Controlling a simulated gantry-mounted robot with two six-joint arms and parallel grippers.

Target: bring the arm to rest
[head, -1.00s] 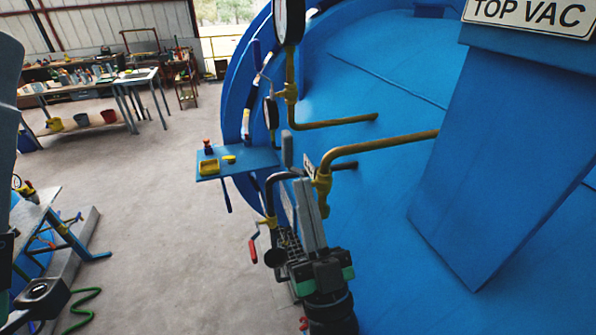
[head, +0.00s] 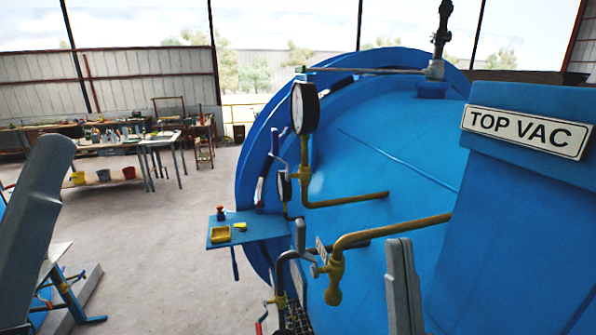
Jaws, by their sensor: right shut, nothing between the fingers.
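My right gripper (head: 401,246) shows at the bottom, right of centre. Its grey fingers point upward, are closed together and hold nothing. They stand in front of the blue autoclave (head: 400,150), just right of the brass valve (head: 335,280), with a gap between them in the picture. The right wrist is cut off by the lower edge. My left gripper's fingers do not show.
Brass pipes (head: 350,200) jut from the autoclave, with a round gauge (head: 305,107) above. A blue housing labelled TOP VAC (head: 528,133) stands at right. Open floor (head: 170,260) lies left.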

